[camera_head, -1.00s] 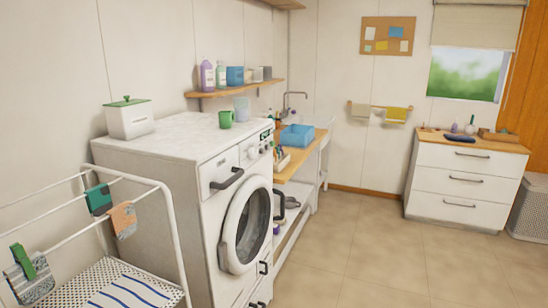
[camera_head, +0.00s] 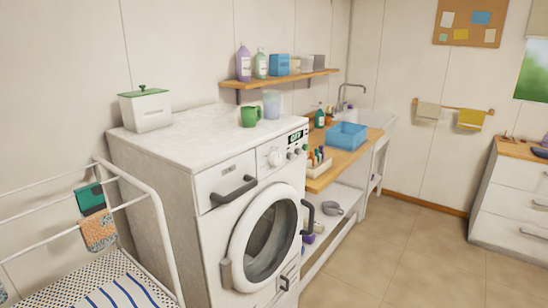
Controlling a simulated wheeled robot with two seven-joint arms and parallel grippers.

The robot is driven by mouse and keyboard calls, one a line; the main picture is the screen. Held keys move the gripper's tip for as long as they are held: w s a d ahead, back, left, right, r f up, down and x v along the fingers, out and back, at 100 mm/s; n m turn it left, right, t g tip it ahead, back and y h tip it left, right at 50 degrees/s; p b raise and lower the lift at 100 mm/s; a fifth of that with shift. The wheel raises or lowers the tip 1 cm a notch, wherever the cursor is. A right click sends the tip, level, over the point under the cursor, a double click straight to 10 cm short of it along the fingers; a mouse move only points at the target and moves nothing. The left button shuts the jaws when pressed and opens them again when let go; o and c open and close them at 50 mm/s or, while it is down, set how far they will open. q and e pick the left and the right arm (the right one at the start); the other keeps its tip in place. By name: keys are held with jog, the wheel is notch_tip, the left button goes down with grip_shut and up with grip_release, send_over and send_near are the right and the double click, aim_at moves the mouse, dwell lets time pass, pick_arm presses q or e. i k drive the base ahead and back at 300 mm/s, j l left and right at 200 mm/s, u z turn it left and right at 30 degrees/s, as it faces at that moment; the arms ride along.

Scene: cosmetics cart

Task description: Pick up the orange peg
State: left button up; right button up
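A small holder (camera_head: 316,174) with several thin coloured upright items, some reddish-orange (camera_head: 319,155), stands on the wooden counter (camera_head: 345,165) right of the washing machine. They are too small to tell whether one is the orange peg. Neither my left nor my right gripper is in view.
The white washing machine (camera_head: 215,240) stands in the middle, with a green mug (camera_head: 249,117) and a lidded white box (camera_head: 146,110) on top. A blue basin (camera_head: 347,136) sits on the counter. A drying rack (camera_head: 155,215) with an orange cloth (camera_head: 98,232) is at left. Floor (camera_head: 400,250) at right is clear.

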aim_at(312, 154)
jog(key=i+l+u, duration=0.1)
jog(key=l, duration=0.25)
jog(key=i+l+u, duration=0.1)
jog(key=i+l, duration=0.3)
jog(key=l, duration=0.3)
jog(key=i+l+u, duration=0.15)
jog(key=l, duration=0.25)
jog(key=i+l+u, duration=0.1)
jog(key=l, duration=0.25)
jog(key=i+l+u, duration=0.1)
jog(key=l, duration=0.3)
